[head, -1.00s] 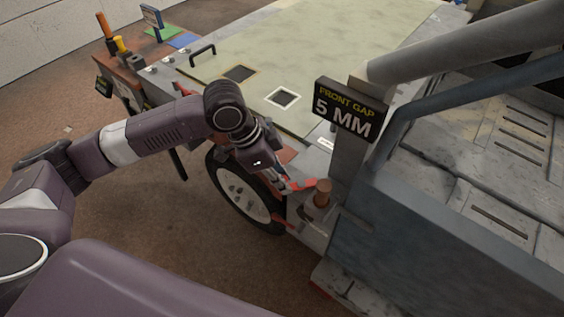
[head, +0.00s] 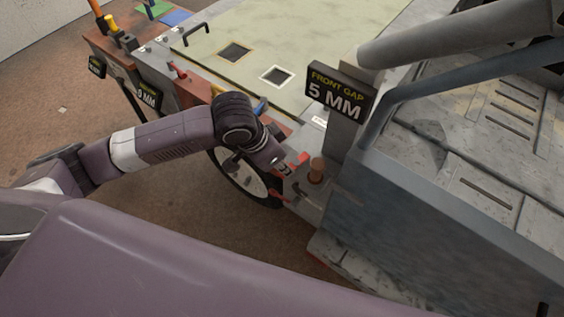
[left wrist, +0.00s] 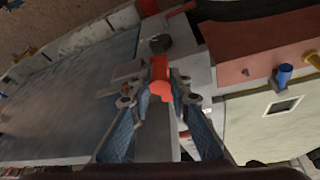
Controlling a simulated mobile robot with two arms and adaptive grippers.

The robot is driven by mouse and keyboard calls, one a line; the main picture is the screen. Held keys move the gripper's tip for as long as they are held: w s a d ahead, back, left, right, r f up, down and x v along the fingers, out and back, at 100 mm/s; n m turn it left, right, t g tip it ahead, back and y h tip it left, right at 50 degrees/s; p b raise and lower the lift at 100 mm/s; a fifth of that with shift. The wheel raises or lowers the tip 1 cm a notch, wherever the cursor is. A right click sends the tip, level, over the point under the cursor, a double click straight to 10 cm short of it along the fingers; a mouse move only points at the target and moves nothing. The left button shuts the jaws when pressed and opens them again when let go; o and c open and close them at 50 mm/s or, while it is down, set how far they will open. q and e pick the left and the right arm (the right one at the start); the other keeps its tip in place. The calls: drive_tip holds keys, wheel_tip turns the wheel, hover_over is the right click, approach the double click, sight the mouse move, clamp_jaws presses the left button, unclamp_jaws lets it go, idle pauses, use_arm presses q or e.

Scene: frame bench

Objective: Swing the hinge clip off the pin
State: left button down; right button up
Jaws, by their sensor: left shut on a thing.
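The red hinge clip (left wrist: 160,72) shows in the left wrist view between the fingertips of my left gripper (left wrist: 158,97), which is shut on it. In the head view my left gripper (head: 277,166) is at the bench corner, largely hidden by its own wrist. A small red part (head: 303,157) shows beside it. A copper-brown upright pin (head: 317,168) stands on the grey bracket just right of the gripper. I cannot tell whether the clip still touches the pin. My right gripper is in neither view.
A "FRONT GAP 5 MM" sign (head: 337,94) stands on a post behind the pin. A large grey-blue frame (head: 425,210) fills the right side. A wheel (head: 240,185) is below my left wrist. A pale green panel (head: 280,45) lies behind.

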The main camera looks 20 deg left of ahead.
use_arm(q)
drive_tip(key=c, duration=1.8)
unclamp_jaws()
drive_tip(key=shift+o, duration=0.2)
drive_tip(key=v, duration=1.2)
drive_tip(key=shift+d, duration=0.1)
